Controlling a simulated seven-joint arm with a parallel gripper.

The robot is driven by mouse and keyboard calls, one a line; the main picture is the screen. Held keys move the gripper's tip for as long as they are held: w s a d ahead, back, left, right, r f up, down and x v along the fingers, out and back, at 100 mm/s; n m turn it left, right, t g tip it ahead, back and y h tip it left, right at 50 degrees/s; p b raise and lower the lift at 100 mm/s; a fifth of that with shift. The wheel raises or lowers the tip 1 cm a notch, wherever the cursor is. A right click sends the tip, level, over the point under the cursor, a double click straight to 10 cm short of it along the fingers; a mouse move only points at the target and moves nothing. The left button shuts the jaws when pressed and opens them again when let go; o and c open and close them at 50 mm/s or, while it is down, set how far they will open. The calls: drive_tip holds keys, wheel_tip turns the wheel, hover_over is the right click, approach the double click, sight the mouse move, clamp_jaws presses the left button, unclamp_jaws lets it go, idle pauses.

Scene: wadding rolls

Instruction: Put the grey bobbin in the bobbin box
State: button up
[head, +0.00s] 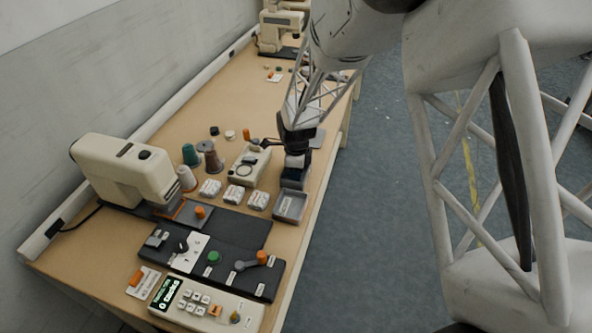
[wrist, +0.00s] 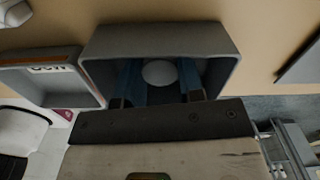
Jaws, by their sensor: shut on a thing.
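My gripper (head: 295,163) points down over a dark open box (head: 293,179) near the table's right edge. In the wrist view its two blue fingers (wrist: 160,82) reach within the outline of this grey-walled box (wrist: 160,33). A round, pale grey end of the bobbin (wrist: 159,73) shows between the fingers, which are shut on it. In the head view the bobbin is hidden by my gripper. I cannot tell whether it touches the box floor. I cannot read a name on this box.
A shallow grey tray (head: 290,206) with a label stands beside the box; it also shows in the wrist view (wrist: 45,88). White packs (head: 235,194), a cream device (head: 250,166), thread spools (head: 190,155) and a sewing machine (head: 125,172) stand to the left.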

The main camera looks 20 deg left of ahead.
drive_tip(key=o, duration=0.9)
wheel_tip(320, 180, up, 12)
idle(0.4)
drive_tip(key=shift+r, duration=0.1)
idle(0.7)
